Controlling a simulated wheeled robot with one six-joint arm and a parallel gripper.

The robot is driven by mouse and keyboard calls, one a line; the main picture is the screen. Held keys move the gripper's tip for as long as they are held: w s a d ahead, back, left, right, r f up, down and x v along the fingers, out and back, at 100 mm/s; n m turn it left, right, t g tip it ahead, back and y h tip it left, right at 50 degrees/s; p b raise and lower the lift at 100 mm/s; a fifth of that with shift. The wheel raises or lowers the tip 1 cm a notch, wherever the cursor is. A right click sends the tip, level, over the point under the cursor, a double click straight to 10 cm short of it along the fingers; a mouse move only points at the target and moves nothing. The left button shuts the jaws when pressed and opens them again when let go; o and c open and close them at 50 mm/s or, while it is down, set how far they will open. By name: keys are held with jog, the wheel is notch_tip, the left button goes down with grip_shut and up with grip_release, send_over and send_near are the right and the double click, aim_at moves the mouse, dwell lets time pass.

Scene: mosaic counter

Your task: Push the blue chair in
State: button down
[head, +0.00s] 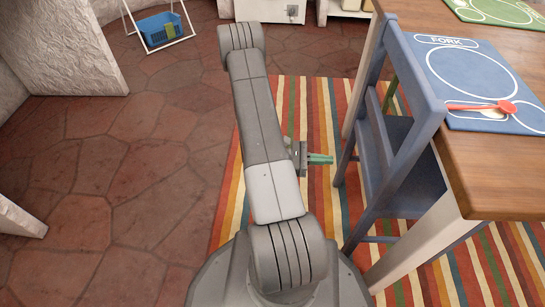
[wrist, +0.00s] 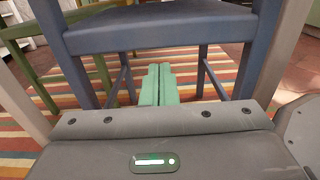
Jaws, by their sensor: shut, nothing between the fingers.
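The blue chair (head: 393,140) stands at the left side of the wooden table, its back toward my arm and its seat partly under the tabletop. My gripper (head: 322,159) is low over the striped rug, just left of the chair, with its green fingers pointing right at it. The fingers are shut with nothing between them. In the wrist view the fingers (wrist: 156,85) are together below the edge of the chair's blue seat (wrist: 160,30), between its legs. I cannot tell whether they touch the chair.
The wooden table (head: 490,165) has a white leg (head: 420,240) near the chair. A blue placemat (head: 470,75) with a red spoon (head: 495,107) lies on it. A green chair (wrist: 50,50) stands beyond. The stone floor (head: 110,180) at left is clear.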

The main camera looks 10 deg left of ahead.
jog(key=shift+a, duration=1)
jog(key=shift+d, duration=0.15)
